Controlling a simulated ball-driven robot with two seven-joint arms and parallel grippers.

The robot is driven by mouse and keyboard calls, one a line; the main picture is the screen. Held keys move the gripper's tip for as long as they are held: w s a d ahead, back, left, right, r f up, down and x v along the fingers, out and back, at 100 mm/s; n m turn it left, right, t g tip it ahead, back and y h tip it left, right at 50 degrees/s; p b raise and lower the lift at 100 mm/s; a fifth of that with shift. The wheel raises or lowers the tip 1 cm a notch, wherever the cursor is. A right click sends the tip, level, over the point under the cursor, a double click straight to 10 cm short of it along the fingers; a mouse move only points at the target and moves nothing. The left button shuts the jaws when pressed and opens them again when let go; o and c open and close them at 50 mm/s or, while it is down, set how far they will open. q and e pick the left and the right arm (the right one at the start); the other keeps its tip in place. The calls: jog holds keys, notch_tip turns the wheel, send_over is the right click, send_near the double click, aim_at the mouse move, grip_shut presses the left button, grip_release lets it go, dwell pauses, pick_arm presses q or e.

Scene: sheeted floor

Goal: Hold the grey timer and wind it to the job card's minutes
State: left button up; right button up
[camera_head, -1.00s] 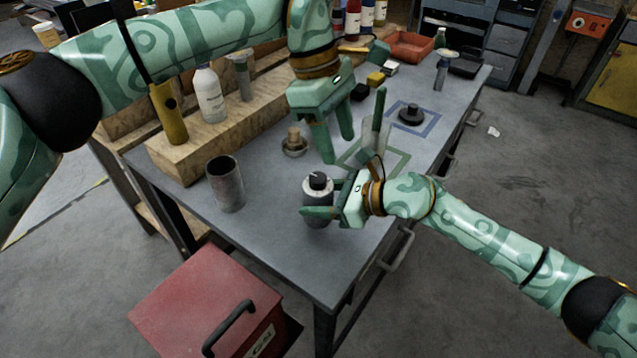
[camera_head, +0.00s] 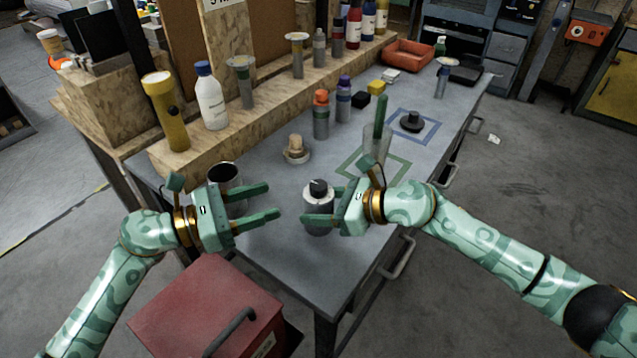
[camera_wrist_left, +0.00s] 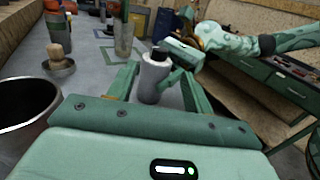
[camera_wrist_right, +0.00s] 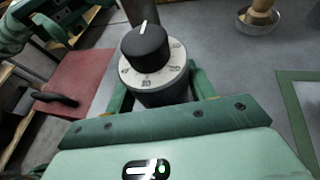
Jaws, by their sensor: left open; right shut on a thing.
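The grey timer (camera_head: 318,222) stands upright near the table's front, with a black knob (camera_head: 318,187) on top. My right gripper (camera_head: 322,206) is shut around its body from the right. In the right wrist view the knob (camera_wrist_right: 146,48) has a white pointer line above a pale numbered dial (camera_wrist_right: 167,82); the numbers are too blurred to read surely. My left gripper (camera_head: 273,201) is open and empty, left of the timer and apart from it, fingers pointing at it. The left wrist view shows the timer (camera_wrist_left: 154,78) ahead, between the fingers. A pale card (camera_head: 224,4) is cut off at the top edge.
A grey metal cup (camera_head: 222,175) stands just behind my left gripper. A glass jar (camera_head: 377,145) stands behind my right gripper, by a green square. A small dish with a wooden-topped piece (camera_head: 296,152) and bottles stand farther back. A red box (camera_head: 200,310) stands below in front.

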aim_at(319, 184)
pick_arm(q)
jog(key=x, duration=1.1)
jog(key=shift+w+d, duration=0.15)
jog(key=shift+d, duration=0.2)
jog(key=shift+f, duration=0.1)
jog(key=shift+c, duration=0.3)
jog(key=c, duration=0.9)
